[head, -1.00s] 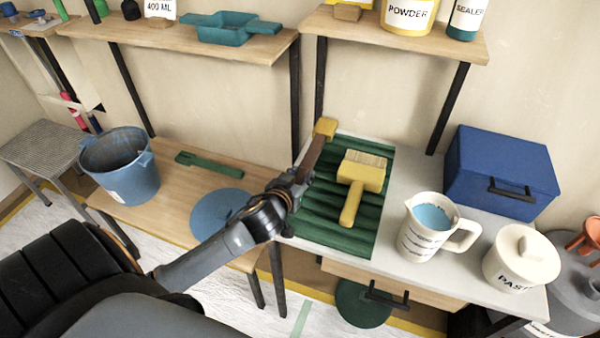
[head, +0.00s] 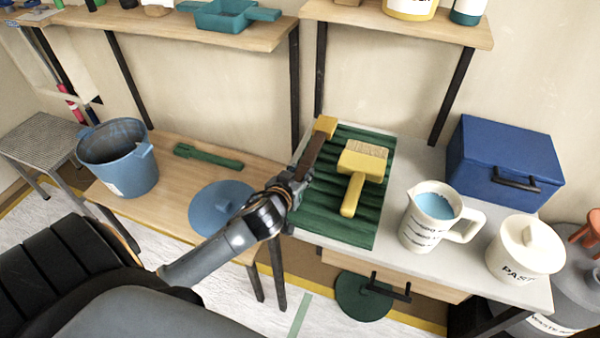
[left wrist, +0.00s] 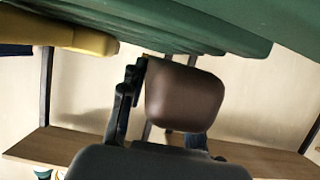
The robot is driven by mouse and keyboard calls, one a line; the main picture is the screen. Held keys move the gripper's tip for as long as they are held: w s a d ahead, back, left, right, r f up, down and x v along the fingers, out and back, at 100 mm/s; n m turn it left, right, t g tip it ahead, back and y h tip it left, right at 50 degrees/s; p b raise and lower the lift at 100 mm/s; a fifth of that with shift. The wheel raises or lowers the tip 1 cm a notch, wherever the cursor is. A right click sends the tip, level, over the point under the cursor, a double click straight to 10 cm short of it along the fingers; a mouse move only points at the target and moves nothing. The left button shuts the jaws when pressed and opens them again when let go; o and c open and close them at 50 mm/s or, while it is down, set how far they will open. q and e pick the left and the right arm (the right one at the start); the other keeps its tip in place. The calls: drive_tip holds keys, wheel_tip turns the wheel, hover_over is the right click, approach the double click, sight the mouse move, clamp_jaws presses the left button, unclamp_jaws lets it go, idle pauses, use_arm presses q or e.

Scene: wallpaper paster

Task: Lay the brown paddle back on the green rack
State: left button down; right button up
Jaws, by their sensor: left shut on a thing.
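The brown paddle (head: 312,153) is held in my left gripper (head: 297,184), at the left edge of the green rack (head: 345,224). In the left wrist view, the paddle's brown end (left wrist: 185,96) shows large between the fingers, with the ribbed green rack (left wrist: 200,22) close by along the top of the picture. I cannot tell whether the paddle touches the rack. A yellow brush (head: 359,175) lies on the rack's right part. My right gripper is not in view.
A yellow block (head: 325,126) is at the rack's back left corner. A blue bucket (head: 118,162) and a blue disc (head: 213,207) are on the wooden table at left.

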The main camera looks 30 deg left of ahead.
use_arm(q)
drive_tip(key=shift+f+b, duration=0.45)
drive_tip(key=shift+f, duration=0.15)
drive_tip(key=c, duration=0.9)
unclamp_jaws()
drive_tip(key=shift+f, duration=0.1)
drive_tip(key=v, duration=1.2)
